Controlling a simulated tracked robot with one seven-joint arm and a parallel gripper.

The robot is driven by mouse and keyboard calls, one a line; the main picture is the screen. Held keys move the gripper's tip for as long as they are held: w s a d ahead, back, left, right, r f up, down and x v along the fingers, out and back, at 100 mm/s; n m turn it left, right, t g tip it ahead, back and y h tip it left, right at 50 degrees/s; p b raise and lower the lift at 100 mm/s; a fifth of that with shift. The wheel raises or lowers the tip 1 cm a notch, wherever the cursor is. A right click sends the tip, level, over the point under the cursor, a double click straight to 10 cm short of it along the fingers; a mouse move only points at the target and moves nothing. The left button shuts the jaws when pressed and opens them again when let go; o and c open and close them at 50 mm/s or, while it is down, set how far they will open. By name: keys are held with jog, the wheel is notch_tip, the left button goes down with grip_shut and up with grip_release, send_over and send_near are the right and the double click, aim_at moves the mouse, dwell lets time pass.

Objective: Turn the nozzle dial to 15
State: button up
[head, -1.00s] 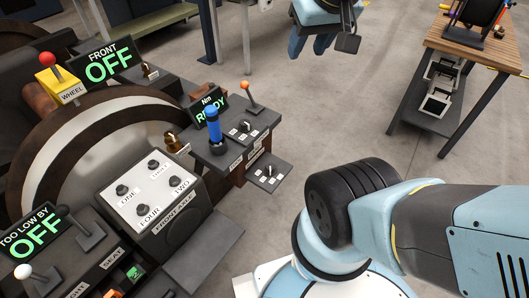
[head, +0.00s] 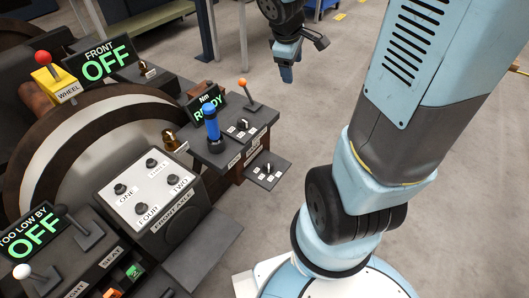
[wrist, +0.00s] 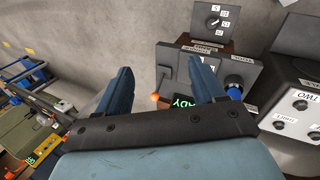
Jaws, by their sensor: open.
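Two small dials show on the grey console at the centre. One dial (head: 243,124) is on its top beside the blue handle. The other dial (head: 266,171) is on a lower plate at the right end; it seems to be the black knob (wrist: 212,22) with small number labels in the wrist view. I cannot read the labels well enough to tell which is the nozzle dial or its setting. My gripper (head: 287,76) is beyond the console in the head view, apart from it. In the wrist view its two blue fingers (wrist: 161,80) are spread with nothing between them.
A blue handle (head: 211,122), an orange-tipped lever (head: 247,95) and a READY display (head: 208,108) stand on the console. A front axle panel (head: 152,190) with several knobs is to the left. Open floor (head: 262,215) lies to the right.

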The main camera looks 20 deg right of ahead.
jog(key=w+f+n+g, duration=0.1)
jog(key=w+f+n, duration=0.25)
jog(key=f, duration=0.45)
jog(key=w+f+n, duration=0.2)
jog(key=f+n, duration=0.2)
jog(key=f, duration=0.4)
jog(key=n+g+y, duration=0.2)
jog(key=n+y, duration=0.1)
jog(key=n, duration=0.4)
send_over(269, 163)
notch_tip(269, 163, down, 16)
jog(key=shift+m, duration=0.25)
jog(key=shift+f, duration=6.7)
jog(key=shift+c, duration=0.5)
jog(key=shift+w, duration=0.1)
jog(key=c, duration=0.9)
